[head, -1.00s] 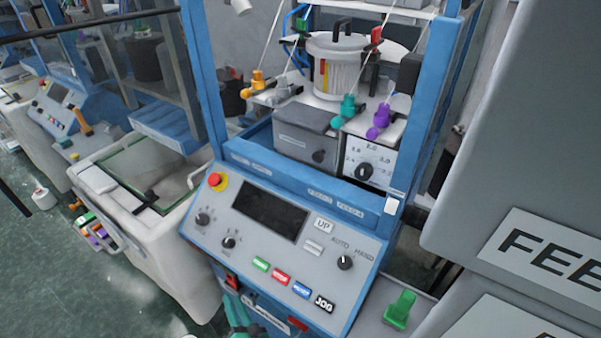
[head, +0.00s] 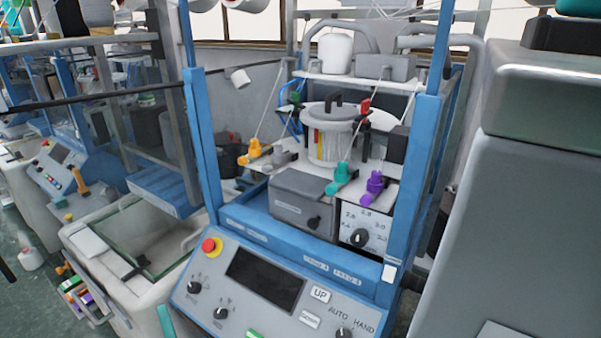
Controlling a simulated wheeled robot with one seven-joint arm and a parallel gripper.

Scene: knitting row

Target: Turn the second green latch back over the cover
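A teal-green yarn guide (head: 341,174) is in front of the cylinder. No second green latch can be made out with certainty. My gripper is not recognisable in the head view.
Orange (head: 254,151) and purple (head: 375,186) guides flank the teal one. The blue frame's posts (head: 416,150) border the opening. The control panel (head: 262,290) is in front. A large grey cabinet (head: 530,200) blocks the right. A glass-topped unit (head: 140,235) stands left.

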